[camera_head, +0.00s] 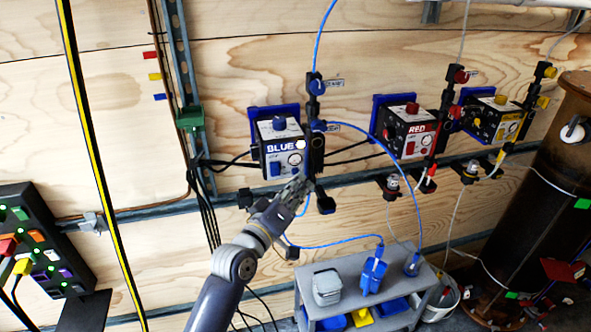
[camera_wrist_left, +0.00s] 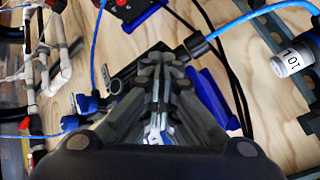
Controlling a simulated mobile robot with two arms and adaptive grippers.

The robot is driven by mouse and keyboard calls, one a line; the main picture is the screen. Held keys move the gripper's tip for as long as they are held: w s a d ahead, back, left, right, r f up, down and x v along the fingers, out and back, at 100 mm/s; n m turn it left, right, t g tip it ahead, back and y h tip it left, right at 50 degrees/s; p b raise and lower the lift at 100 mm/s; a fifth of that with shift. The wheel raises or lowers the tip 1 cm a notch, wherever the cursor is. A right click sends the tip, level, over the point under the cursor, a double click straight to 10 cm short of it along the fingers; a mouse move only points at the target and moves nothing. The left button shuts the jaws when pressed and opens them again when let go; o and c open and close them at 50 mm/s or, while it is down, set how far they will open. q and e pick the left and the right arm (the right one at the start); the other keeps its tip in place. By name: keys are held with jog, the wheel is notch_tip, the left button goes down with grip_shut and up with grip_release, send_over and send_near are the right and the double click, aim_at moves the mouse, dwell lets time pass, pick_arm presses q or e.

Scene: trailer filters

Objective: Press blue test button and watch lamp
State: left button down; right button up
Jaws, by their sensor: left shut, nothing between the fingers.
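The blue test box (camera_head: 283,147), labelled BLUE, is mounted on the plywood wall in the head view. A small bright white spot (camera_head: 299,143), perhaps a lamp, shows beside the label, above a round dial (camera_head: 295,158). My left gripper (camera_head: 301,183) is shut and empty, just below the box's lower right corner; I cannot tell whether it touches. In the left wrist view its closed fingers (camera_wrist_left: 157,75) hide much of what lies beyond. My right gripper is out of view.
Blue hoses run above and below the box. Red (camera_head: 409,132) and yellow (camera_head: 492,119) boxes hang to its right. A grey cart (camera_head: 345,262) with blue-hosed fittings stands below. A dark switch panel (camera_head: 40,240) is at the left, and a rusty cylinder (camera_head: 540,190) at the right.

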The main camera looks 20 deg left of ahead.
pick_arm(q)
jog(key=shift+s+d, duration=0.1)
jog(key=s+d, duration=0.1)
jog(key=s+d+p, duration=0.1)
jog(key=s+p, duration=0.1)
jog(key=s, duration=0.1)
jog(key=shift+s+d, duration=0.1)
jog(key=shift+d, duration=0.3)
dwell(0.8)
